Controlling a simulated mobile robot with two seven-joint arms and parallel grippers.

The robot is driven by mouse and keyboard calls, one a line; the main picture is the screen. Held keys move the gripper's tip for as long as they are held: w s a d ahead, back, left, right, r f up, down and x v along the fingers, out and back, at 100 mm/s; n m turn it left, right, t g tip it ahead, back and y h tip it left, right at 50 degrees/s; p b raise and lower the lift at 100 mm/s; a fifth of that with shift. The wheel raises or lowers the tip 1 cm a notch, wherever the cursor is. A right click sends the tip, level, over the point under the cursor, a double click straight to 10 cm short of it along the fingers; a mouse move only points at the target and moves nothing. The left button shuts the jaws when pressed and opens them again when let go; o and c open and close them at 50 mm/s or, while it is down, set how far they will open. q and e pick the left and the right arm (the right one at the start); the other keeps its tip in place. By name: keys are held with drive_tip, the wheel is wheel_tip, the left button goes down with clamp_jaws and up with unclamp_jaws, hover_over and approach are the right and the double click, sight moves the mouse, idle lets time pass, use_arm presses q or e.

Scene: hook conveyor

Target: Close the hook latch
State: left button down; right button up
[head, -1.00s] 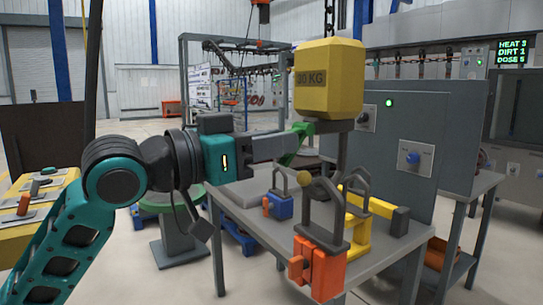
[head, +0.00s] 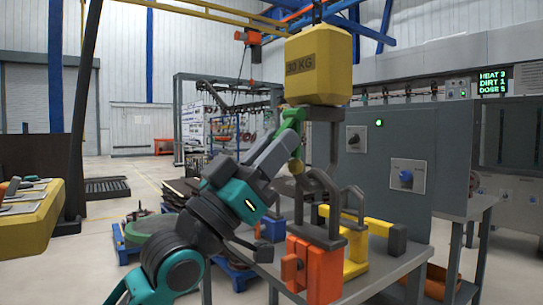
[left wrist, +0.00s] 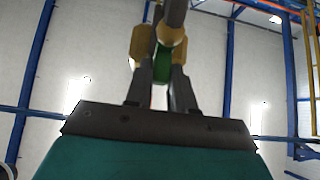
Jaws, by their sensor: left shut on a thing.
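The yellow 30 KG block (head: 318,66) hangs at the upper middle of the head view, with a grey hook (head: 335,140) below it. My left gripper (head: 281,138) comes from below left and is shut on the latch's lower part. In the left wrist view the green latch (left wrist: 163,66) shows between the two dark fingers. A brass ball (head: 296,167) is just below the fingertips. The hook's lower part is hard to make out. My right gripper is not in view.
Orange (head: 324,270), yellow (head: 356,245) and blue (head: 272,229) blocks with dark shackles stand on the grey table (head: 388,279) below the hook. A grey cabinet (head: 405,140) with knobs stands close on the right. Open floor lies to the left.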

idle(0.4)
use_arm(q)
drive_tip(key=shift+r, duration=0.1)
drive_tip(key=c, duration=1)
unclamp_jaws()
drive_tip(key=shift+c, duration=0.2)
drive_tip(key=shift+f, duration=0.2)
drive_tip(key=v, duration=1.2)
drive_tip(key=shift+f, duration=0.25)
drive_tip(key=shift+s+a, duration=0.15)
